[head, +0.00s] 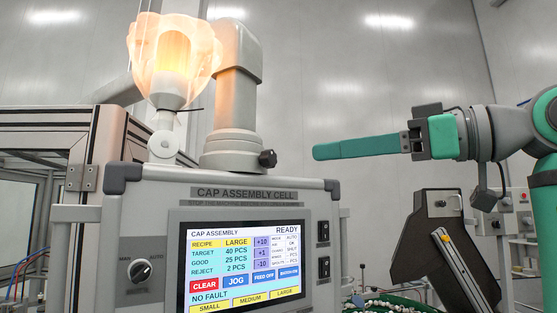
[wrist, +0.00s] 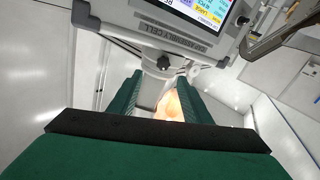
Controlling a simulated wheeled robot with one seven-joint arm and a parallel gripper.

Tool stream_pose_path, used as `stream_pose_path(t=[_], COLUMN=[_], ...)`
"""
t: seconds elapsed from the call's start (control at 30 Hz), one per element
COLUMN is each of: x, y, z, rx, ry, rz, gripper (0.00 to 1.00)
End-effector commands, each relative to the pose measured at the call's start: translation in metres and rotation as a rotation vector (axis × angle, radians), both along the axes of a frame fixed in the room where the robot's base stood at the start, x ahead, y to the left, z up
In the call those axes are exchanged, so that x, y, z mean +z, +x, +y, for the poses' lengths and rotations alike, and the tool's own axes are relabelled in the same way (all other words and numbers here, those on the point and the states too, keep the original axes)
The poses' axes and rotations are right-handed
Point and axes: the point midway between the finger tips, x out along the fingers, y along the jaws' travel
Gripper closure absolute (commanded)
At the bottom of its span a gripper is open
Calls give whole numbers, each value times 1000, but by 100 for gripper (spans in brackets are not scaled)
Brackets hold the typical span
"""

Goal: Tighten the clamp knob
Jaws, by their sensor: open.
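The clamp knob (head: 267,159) is a small dark knob on the right side of the grey collar at the foot of the thick column (head: 235,85), on top of the cabinet. In the wrist view the knob (wrist: 163,62) shows small, between and beyond the finger ends. My gripper (head: 318,152) has long green fingers pointing left in the head view, a short way right of the knob at about its height and apart from it. In the wrist view my gripper (wrist: 158,78) has its two fingers spread, with nothing held between them.
The cabinet (head: 190,186) carries a lit screen (head: 245,262) reading READY and NO FAULT. A dark slanted unit (head: 450,245) stands below my arm at right. Air around the gripper is clear.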

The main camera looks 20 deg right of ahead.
Motion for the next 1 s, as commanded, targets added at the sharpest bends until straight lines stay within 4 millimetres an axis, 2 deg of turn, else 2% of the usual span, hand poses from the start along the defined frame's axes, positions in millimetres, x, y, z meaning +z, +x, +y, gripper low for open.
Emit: stream_pose_path(t=[0.3, 0.5, 0.7, 1.0], x=[-1, 0, 0, 0], y=[43, 66, 77, 79], z=[39, 55, 64, 66], rx=[11, 6, 3, 4], ry=[-2, -1, 0, 0], rz=[1, 0, 0, 0], gripper=[56, 56, 56, 56])
